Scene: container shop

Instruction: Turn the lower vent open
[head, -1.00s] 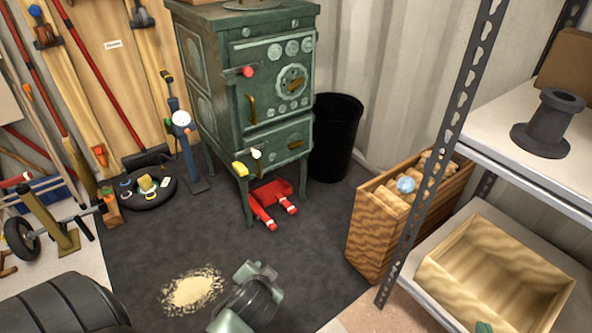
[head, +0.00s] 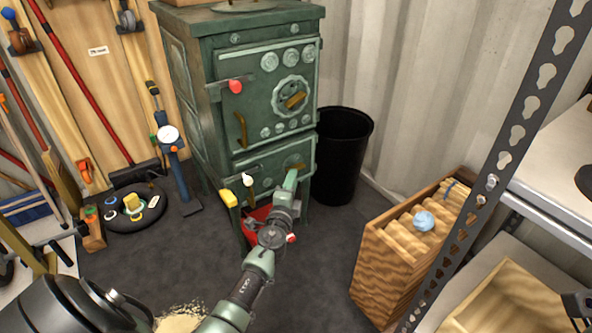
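The green stove (head: 262,60) stands against the container wall. The lower vent (head: 293,160) is on its lower door, with a short brass piece. My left arm reaches up from the bottom centre, and my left gripper (head: 290,180) is at the lower door, just below the vent. The fingers are seen end-on and small, so I cannot tell whether they are open or touch the vent. The wrist hides part of the lower stove.
A red-knobbed lever (head: 234,87), brass door handle (head: 241,130) and yellow knob (head: 229,199) stick out from the stove's left. A black bin (head: 342,150) stands right of it. A wooden crate (head: 372,255) and metal shelf post (head: 520,120) are on the right.

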